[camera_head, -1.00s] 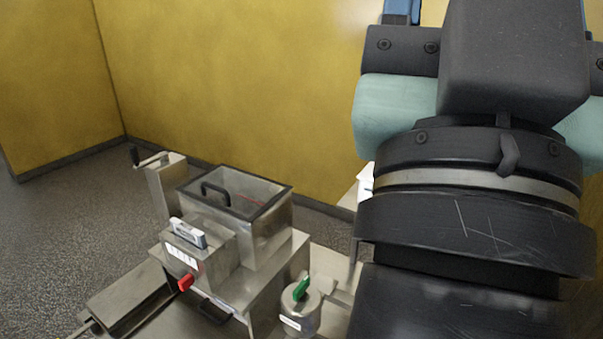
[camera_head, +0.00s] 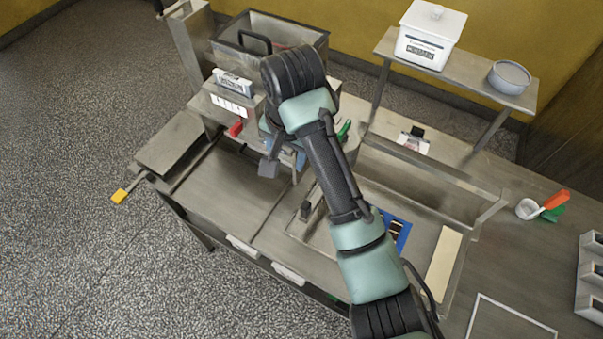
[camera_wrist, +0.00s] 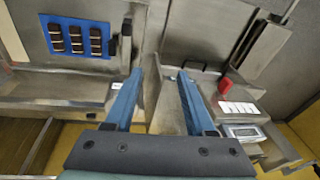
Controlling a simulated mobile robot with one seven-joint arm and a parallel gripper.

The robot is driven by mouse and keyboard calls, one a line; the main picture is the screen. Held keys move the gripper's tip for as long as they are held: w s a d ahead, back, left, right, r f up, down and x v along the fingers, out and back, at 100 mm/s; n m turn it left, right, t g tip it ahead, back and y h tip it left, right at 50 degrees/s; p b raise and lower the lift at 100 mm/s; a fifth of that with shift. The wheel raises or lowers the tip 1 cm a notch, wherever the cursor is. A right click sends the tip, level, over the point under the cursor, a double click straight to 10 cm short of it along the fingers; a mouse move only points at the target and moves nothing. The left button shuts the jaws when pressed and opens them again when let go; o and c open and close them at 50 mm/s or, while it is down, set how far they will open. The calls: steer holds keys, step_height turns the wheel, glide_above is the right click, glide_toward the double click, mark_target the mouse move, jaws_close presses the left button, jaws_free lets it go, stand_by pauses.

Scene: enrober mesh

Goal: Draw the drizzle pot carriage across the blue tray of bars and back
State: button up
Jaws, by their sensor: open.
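The blue tray (camera_head: 404,238) lies on the bench, partly hidden by my arm. In the wrist view the blue tray (camera_wrist: 54,21) carries dark bars (camera_wrist: 75,40) in short rows. A black upright handle (camera_head: 305,210) stands left of the tray; it also shows in the wrist view (camera_wrist: 127,42). I cannot tell whether it belongs to the carriage. A green lever (camera_head: 344,130), like the one on the small metal pot earlier, peeks out beside my arm; the pot itself is hidden. My gripper (camera_head: 283,160) is open, with blue fingers pointing down over the bench, and empty in the wrist view (camera_wrist: 160,84).
A steel machine with an open hopper (camera_head: 270,35), a red knob (camera_head: 236,129) and a display (camera_head: 233,82) stands behind my gripper. A shelf (camera_head: 465,78) holds a white container (camera_head: 430,35) and a bowl (camera_head: 509,77). A cream strip (camera_head: 443,265) lies right of the tray.

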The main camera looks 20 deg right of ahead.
mark_target(306, 205)
steer(key=s+f+b, duration=0.1)
steer(key=f+b, duration=0.2)
steer(key=f, duration=0.1)
steer(key=s+d+f+g+b, duration=0.1)
steer(key=s+f+b, duration=0.1)
steer(key=f, duration=0.3)
steer(key=s+d+f+m+g+b, duration=0.1)
steer(key=f+b, duration=0.3)
steer(key=shift+s+f, duration=0.15)
steer(key=shift+d+f+p, duration=0.1)
steer(key=shift+f+p, duration=0.3)
steer(key=shift+f, duration=0.65)
steer(key=shift+c, duration=0.2)
jaws_close()
